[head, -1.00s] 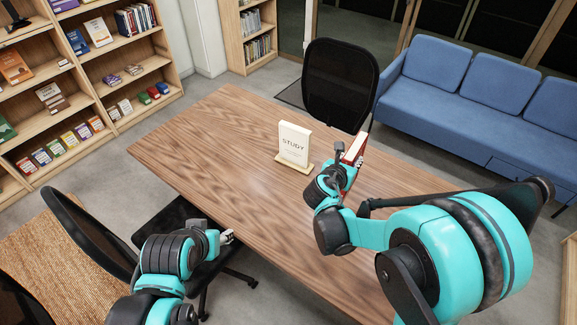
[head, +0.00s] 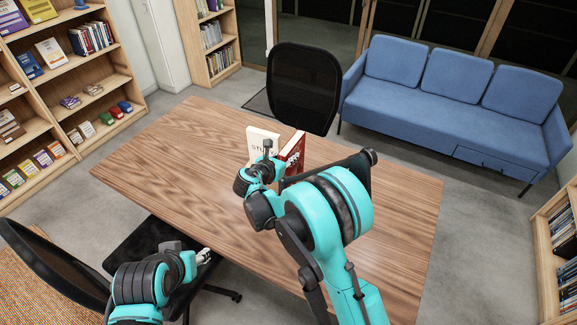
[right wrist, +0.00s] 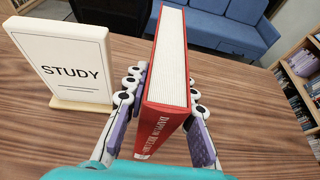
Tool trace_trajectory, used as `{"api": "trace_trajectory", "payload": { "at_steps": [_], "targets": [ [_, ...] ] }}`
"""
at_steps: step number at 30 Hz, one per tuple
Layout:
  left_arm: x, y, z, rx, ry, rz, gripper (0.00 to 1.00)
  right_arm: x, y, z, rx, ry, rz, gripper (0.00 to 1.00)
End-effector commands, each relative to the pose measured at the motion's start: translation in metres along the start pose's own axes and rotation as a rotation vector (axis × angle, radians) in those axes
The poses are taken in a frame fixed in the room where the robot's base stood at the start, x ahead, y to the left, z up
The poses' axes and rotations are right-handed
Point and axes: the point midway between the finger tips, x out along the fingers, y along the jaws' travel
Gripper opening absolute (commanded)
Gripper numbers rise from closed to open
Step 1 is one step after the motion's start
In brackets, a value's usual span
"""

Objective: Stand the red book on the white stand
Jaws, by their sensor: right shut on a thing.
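The white stand (head: 256,137) is an upright cream-white panel lettered STUDY on the table; its pale base shows in the right wrist view (right wrist: 80,104). The red book (head: 296,147) is held upright, a little tilted, just right of the stand. In the right wrist view the red book (right wrist: 160,128) shows its red spine and white page edge, with a gap between it and the stand. My right gripper (right wrist: 163,98) is shut on the book, one finger on each cover.
The wooden table (head: 180,150) is bare around the stand. A black chair (head: 290,88) stands behind it, a blue sofa (head: 450,100) farther back. Bookshelves (head: 70,70) line the left side, and another bookshelf (head: 555,235) stands at right.

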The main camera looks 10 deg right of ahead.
Motion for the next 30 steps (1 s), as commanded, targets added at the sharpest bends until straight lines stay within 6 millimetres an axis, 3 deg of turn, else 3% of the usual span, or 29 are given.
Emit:
{"api": "trace_trajectory", "payload": {
  "at_steps": [9,20,21,23,30],
  "targets": [
    [0.014,0.0,0.01,0.0,0.0,0.0,0.46,0.015,0.0,-0.036,-0.001,-0.001,0.001,0.0],
    [0.016,0.0,0.011,0.0,0.0,0.0,0.46,0.016,0.0,-0.039,-0.001,-0.001,0.001,0.0],
    [0.015,0.0,0.011,0.0,0.0,0.0,0.46,0.016,0.0,-0.039,0.0,0.0,0.001,0.33],
    [0.015,0.0,0.011,0.0,0.0,0.0,0.46,0.016,0.0,-0.038,0.0,0.001,0.001,0.46],
    [0.015,0.0,0.011,0.0,0.0,0.0,0.46,0.015,0.0,-0.038,0.0,0.0,0.001,0.46]
  ]
}}
